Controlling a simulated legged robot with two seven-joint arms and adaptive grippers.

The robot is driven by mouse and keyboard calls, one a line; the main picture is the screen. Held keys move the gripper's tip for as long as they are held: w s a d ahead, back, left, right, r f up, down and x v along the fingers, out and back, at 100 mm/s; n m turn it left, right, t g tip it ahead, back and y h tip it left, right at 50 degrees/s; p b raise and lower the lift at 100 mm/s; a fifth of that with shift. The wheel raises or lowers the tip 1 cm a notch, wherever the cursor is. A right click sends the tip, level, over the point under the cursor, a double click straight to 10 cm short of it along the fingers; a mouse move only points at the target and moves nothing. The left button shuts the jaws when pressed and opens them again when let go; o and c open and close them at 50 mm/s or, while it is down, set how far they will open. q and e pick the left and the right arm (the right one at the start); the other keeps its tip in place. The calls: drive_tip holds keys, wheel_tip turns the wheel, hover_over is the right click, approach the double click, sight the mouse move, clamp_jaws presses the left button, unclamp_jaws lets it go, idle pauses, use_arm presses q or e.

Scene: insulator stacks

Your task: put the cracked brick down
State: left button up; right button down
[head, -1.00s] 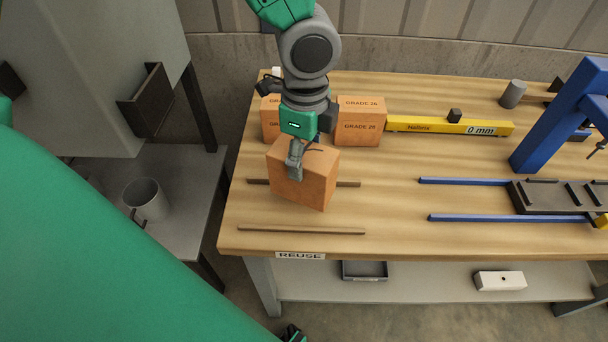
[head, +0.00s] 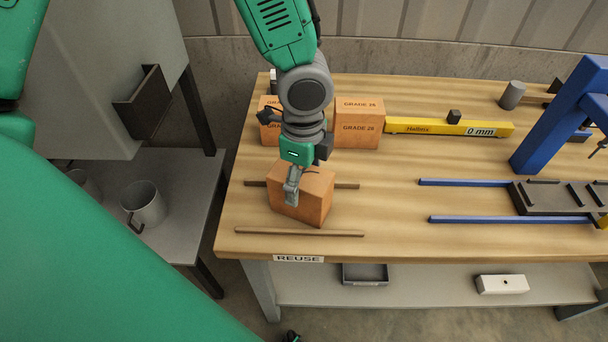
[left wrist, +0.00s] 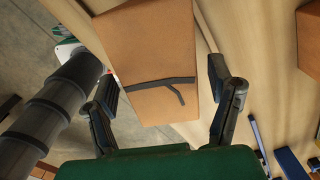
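The cracked brick (head: 305,203) is orange and stands on the wooden table near its left front, over or between two thin brown rods; its underside contact is hidden. In the left wrist view its face (left wrist: 150,55) shows a dark forked crack. My left gripper (head: 293,184) is around the brick from above, one finger in front of its near face. In the left wrist view the fingers (left wrist: 163,88) stand on either side of the brick, with narrow gaps showing, so it looks open. My right gripper is not in view.
Orange bricks marked GRADE 26 (head: 359,125) stand behind. A yellow level (head: 440,127) lies right of them. Blue rails (head: 490,219) and a blue frame (head: 545,135) are at the right. The front rod (head: 300,232) lies close before the brick. The table's middle is clear.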

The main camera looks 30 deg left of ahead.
use_arm(q)
wheel_tip(320, 180, up, 12)
drive_tip(key=p, duration=0.2)
drive_tip(key=shift+a, duration=0.15)
idle(0.7)
